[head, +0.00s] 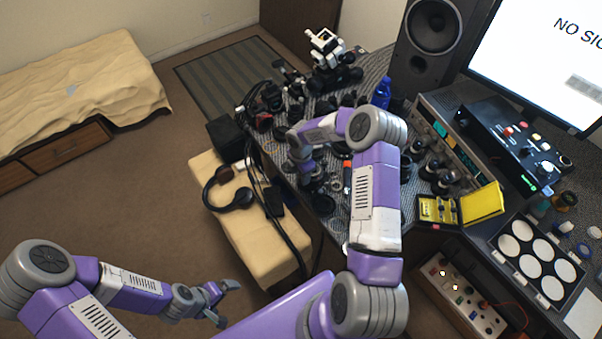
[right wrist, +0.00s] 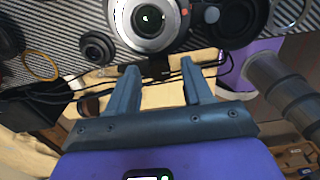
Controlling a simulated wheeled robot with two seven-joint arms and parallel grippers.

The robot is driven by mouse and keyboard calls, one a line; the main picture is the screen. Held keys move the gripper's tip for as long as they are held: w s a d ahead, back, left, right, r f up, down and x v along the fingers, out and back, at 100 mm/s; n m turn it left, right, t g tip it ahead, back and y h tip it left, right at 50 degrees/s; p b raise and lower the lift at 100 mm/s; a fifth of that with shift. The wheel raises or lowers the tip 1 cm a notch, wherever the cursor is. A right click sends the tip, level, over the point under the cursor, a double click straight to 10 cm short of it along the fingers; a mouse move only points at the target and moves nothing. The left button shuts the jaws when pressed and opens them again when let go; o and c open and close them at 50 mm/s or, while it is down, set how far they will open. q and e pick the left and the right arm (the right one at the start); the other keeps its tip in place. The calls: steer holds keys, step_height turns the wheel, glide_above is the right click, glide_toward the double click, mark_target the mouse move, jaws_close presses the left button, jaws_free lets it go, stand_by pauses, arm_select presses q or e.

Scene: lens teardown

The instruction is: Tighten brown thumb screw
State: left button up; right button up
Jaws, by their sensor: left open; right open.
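I cannot pick out a brown thumb screw in either view. In the right wrist view, a silver-ringed lens (right wrist: 150,22) with dark glass lies on the striped cloth, just beyond my right gripper (right wrist: 160,68). The right gripper's two fingers are apart with nothing held between them; a small black part (right wrist: 157,68) shows beyond the gap. In the head view, my right gripper (head: 308,172) is over the near edge of the cluttered table, partly hidden by its own arm. My left gripper (head: 224,302) is open and empty, low over the floor at the lower left.
A tan bench (head: 250,240) with headphones (head: 238,200) stands against the table's near side, with cables beside it. Black lens parts crowd the striped cloth (right wrist: 60,42). A yellow case (head: 482,204) and a tray of white discs (head: 515,247) are at right. The left floor is clear.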

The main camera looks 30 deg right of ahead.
steer(key=shift+r, duration=0.1)
step_height(320, 180, up, 7)
steer(key=shift+r, duration=0.2)
stand_by(0.5)
